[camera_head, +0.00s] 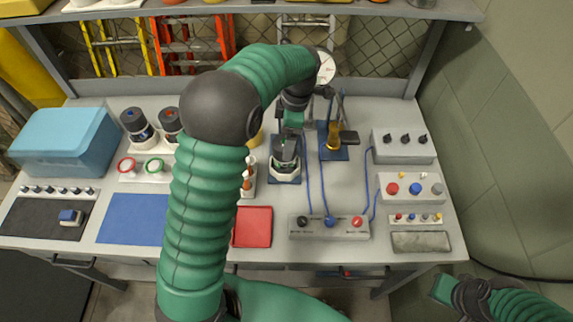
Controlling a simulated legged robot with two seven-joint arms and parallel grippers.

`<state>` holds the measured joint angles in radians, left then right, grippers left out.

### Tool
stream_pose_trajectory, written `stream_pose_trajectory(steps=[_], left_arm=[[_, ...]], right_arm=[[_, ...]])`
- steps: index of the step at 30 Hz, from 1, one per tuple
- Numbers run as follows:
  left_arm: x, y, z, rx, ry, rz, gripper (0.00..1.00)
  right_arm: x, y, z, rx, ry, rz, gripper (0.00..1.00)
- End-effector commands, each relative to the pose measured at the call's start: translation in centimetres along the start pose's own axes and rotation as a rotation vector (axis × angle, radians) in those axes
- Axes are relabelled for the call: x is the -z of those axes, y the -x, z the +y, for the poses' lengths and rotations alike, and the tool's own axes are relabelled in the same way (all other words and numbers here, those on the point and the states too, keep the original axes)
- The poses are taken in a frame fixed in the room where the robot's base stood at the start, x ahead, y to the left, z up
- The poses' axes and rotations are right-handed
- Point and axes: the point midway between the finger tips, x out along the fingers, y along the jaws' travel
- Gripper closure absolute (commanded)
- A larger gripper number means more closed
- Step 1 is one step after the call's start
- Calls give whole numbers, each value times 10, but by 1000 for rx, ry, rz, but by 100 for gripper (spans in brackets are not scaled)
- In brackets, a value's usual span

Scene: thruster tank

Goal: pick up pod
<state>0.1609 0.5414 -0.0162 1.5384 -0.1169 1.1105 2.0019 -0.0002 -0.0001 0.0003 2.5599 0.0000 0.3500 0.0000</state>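My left arm reaches up the middle of the view and bends down over the back of the workbench. Its gripper (288,136) is small and dark, directly above or at a dark grey pod-like object (285,152) in a white-and-black base on a blue mat. I cannot tell whether the fingers touch it or how far apart they are. Two black-and-white canisters with coloured bands, one blue-banded (138,126) and one red-banded (172,123), stand at the back left. I cannot tell for sure which object is the pod. My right gripper (456,292) is off the bench at lower right.
A blue bin (65,142) stands at the left. A red mat (253,227) and a button panel (329,228) lie near the front. Grey control boxes (403,147) fill the right. An amber-and-black item (334,138) stands right of the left gripper. Blue cables cross the bench.

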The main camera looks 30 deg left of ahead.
Motion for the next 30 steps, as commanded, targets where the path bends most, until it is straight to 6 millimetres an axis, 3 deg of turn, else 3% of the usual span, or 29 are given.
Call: stream_pose_trajectory(steps=[12, 20, 30], left_arm=[[6, -60, -1, 1, -1, 0, 9], [6, -68, 0, -3, -2, -1, 9], [6, -67, 0, -2, -1, -1, 51]], right_arm=[[1, 5, 0, 0, 0, 0, 100], [1, 5, 0, 0, 0, 0, 100], [1, 5, 0, 0, 0, 0, 100]])
